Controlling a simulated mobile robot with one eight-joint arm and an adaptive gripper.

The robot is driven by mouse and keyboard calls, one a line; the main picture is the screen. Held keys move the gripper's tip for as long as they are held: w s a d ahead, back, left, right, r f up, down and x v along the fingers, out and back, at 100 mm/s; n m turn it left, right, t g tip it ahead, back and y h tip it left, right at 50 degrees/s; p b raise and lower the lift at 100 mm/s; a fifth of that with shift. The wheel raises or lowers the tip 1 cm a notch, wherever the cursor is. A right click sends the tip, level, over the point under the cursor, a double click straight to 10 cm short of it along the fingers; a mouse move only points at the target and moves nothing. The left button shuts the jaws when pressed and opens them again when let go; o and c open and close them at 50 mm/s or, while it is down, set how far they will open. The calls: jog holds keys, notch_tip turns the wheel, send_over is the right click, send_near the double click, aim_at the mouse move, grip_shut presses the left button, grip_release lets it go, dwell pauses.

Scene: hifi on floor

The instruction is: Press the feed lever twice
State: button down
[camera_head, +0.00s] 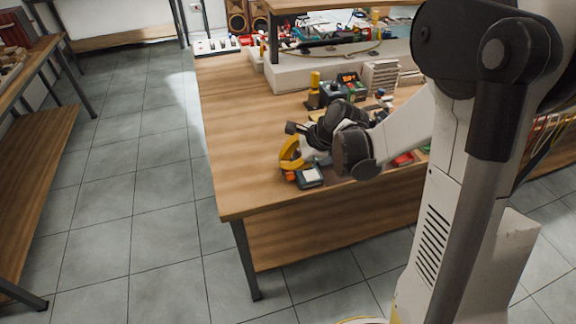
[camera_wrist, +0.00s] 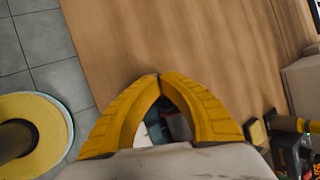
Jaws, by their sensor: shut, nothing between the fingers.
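My gripper (camera_head: 288,158) has yellow fingers and hangs low over the near left part of the wooden bench. In the wrist view the fingertips of my gripper (camera_wrist: 158,79) meet, with nothing held. A small dark device with a pale top (camera_head: 311,175) sits on the bench just right of and below the fingers in the head view. An orange piece (camera_head: 289,175) shows at its left side; I cannot tell whether this is the feed lever. Part of a dark and pale object (camera_wrist: 168,123) shows through the gap between the fingers. Contact with the device cannot be judged.
The wooden bench (camera_head: 240,120) is bare at its left. A yellow-topped dark item (camera_head: 314,90), a dark device with a red display (camera_head: 347,84) and a pale raised block (camera_head: 290,75) stand farther back. Another bench (camera_head: 40,135) stands at left across open tiled floor.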

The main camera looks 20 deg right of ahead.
jog(key=shift+r, duration=0.1)
dwell(0.3)
jog(key=shift+r+p, duration=0.95)
jog(key=shift+r, duration=0.1)
jog(key=shift+r+p, duration=1.9)
jog(key=shift+r, duration=0.65)
notch_tip(320, 180, up, 4)
jog(key=n+h+p, duration=0.1)
jog(key=n, duration=0.2)
jog(key=n+t+h+p, duration=0.1)
jog(key=n+p, duration=0.1)
jog(key=n, duration=0.2)
jog(key=n+h+p, duration=0.1)
jog(key=n+h, duration=0.1)
jog(key=n, duration=0.2)
jog(key=shift+f+t+p, duration=0.15)
jog(key=shift+t+p, duration=0.15)
jog(key=shift+t, duration=0.1)
